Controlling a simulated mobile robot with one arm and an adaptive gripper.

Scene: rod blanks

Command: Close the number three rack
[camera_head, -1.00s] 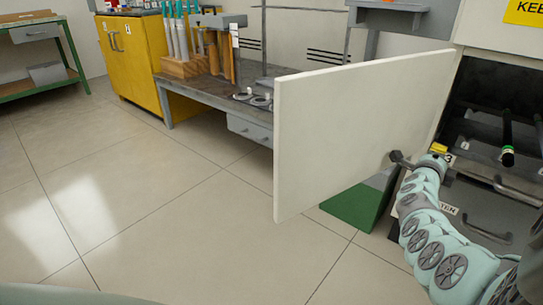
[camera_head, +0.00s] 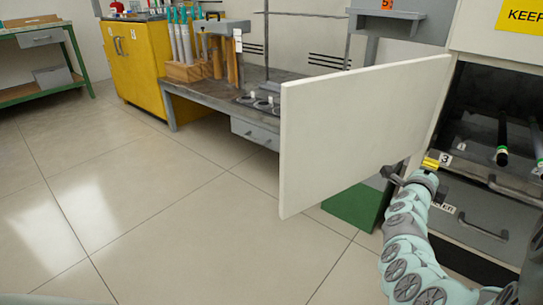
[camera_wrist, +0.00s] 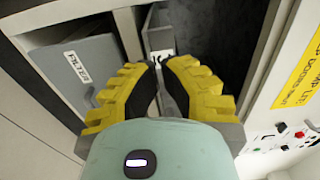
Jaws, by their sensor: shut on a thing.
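The number three rack (camera_head: 445,160) is at the left of the open cabinet, with a white "3" label beside my gripper. In the wrist view its grey front (camera_wrist: 160,28) carries the label, partly hidden by a fingertip. Most of the handle is hidden by the fingers.
A white cabinet door (camera_head: 360,130) stands wide open left of my arm. Other racks inside hold dark rods (camera_head: 502,140) and have curved handles (camera_head: 515,190). A labelled grey drawer (camera_head: 480,228) is below. A green block (camera_head: 350,205) stands behind the door. The floor at left is clear.

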